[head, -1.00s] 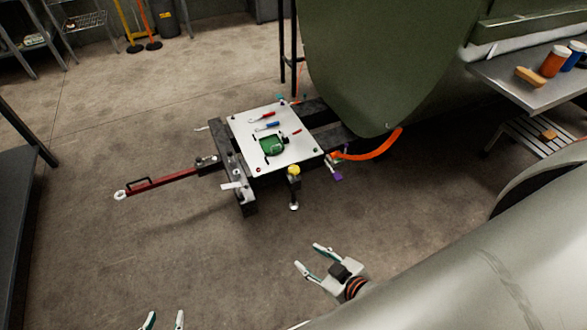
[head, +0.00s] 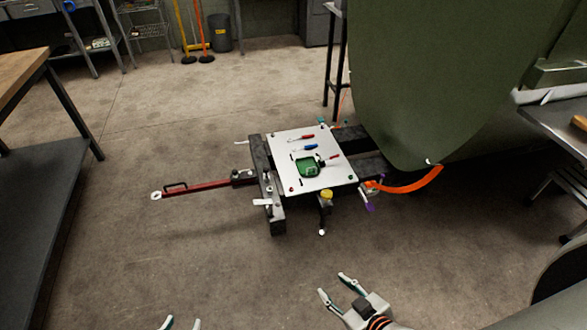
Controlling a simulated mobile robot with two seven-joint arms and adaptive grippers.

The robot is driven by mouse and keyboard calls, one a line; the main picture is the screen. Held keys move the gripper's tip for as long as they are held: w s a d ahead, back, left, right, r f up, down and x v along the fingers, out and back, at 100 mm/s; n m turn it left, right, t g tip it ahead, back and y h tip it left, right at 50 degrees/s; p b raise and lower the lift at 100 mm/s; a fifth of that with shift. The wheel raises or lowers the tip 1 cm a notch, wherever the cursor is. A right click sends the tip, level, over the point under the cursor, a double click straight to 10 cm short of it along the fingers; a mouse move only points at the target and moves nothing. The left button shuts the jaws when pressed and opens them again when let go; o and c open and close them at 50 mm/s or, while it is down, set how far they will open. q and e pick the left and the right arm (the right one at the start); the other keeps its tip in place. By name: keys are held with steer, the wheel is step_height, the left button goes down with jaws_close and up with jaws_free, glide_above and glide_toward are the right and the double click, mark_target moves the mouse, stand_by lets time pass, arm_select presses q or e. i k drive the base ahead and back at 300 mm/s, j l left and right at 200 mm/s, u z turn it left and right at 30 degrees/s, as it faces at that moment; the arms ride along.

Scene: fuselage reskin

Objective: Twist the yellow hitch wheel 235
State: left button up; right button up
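The yellow hitch wheel (head: 327,195) sits on top of a dark upright post at the near edge of the trailer's white plate (head: 332,177). My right gripper (head: 332,285) is open and empty, below the wheel in the picture and well apart from it. My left gripper (head: 181,322) shows only its fingertips at the bottom edge. They are spread apart with nothing visible between them. Neither gripper touches the trailer.
A red drawbar (head: 205,187) reaches left from the dark trailer frame. Tools and a green tray (head: 308,167) lie on the plate. An orange curved piece (head: 412,184) is at its right, below the green fuselage (head: 440,80). A workbench (head: 45,150) stands left. The near floor is clear.

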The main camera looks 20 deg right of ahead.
mark_target(325, 194)
steer(key=z, duration=0.6)
steer(key=i+l+z, duration=0.15)
steer(key=z, duration=0.2)
steer(key=i+l+z, duration=0.1)
steer(key=i+z, duration=0.35)
steer(key=z, duration=0.25)
